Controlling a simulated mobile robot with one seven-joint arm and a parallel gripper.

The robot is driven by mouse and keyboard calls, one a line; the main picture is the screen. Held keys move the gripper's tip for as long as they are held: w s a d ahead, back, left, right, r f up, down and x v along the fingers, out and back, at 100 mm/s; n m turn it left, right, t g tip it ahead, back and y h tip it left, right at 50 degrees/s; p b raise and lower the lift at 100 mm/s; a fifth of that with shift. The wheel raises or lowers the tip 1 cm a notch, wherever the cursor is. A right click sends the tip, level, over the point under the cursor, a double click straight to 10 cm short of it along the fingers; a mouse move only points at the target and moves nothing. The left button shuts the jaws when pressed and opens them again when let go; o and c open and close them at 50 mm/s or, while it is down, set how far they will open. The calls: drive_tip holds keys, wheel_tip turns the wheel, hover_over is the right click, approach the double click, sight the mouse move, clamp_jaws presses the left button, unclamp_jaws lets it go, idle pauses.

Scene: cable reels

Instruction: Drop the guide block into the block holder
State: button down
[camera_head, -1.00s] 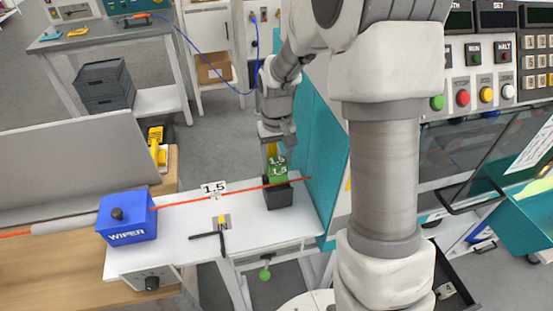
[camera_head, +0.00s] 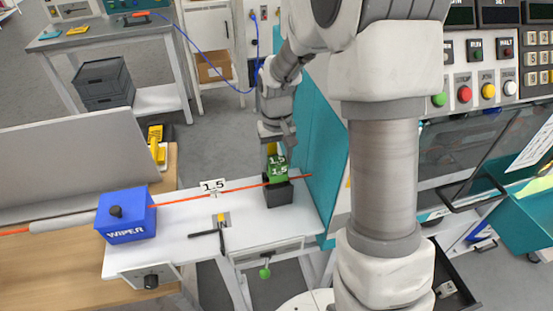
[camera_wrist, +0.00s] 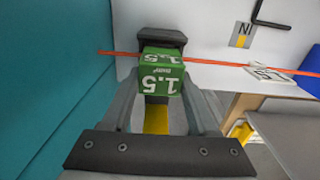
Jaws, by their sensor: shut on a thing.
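The guide block (camera_wrist: 161,73) is green with white "1.5" markings on its top and front. My gripper (camera_wrist: 161,94) is shut on it, with a finger on each side in the wrist view. The block also shows in the head view (camera_head: 278,167), below my gripper (camera_head: 276,149). The black block holder (camera_head: 279,195) stands on the white table near its right end, directly under the block. In the wrist view the holder's dark top (camera_wrist: 163,37) shows behind the block. The block's lower part is hidden, so I cannot tell how deep it sits in the holder.
An orange cable (camera_head: 232,189) runs across the table past the holder. A blue wiper box (camera_head: 127,222) stands at left, with a "1.5" card (camera_head: 213,186) and a black hex key (camera_head: 208,234) between. A teal machine panel (camera_head: 316,150) rises close on the right.

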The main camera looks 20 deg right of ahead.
drive_tip(key=shift+f+b, duration=1.4)
drive_tip(key=shift+f, duration=0.6)
drive_tip(key=shift+c, duration=0.4)
unclamp_jaws()
drive_tip(key=shift+r, duration=0.1)
